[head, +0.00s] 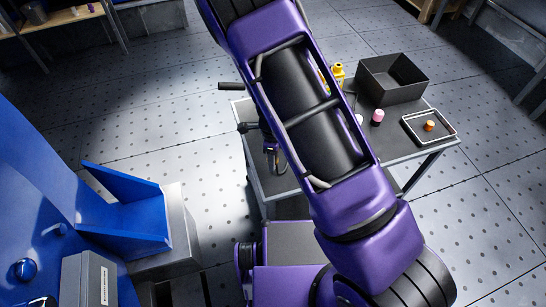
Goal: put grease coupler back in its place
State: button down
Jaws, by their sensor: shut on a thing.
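My large purple and black arm crosses the middle of the head view and hides much of the worktable (412,165). I cannot make out my gripper or what it holds; the arm's end is out of sight. I cannot identify the grease coupler with certainty. A small orange piece (429,125) sits in a shallow dark tray with a pale rim (407,123) at the table's right. A yellow piece (338,72) shows partly beside the arm.
A deep, open dark bin (416,91) stands at the table's back right. Black bars (231,86) and a dark part with a metal hook (270,150) show at the table's left. A blue stand (125,215) on a grey block (181,225) is at lower left. Open floor lies between.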

jog(key=shift+f, duration=0.6)
dwell(1.6)
jog(key=shift+f+b, duration=0.7)
jog(key=shift+f, duration=0.7)
jog(key=shift+c, duration=2.2)
grip_release()
notch_tip(320, 180, up, 17)
jog(key=p, duration=0.4)
jog(key=shift+r+p, duration=0.2)
jog(key=shift+p, duration=0.15)
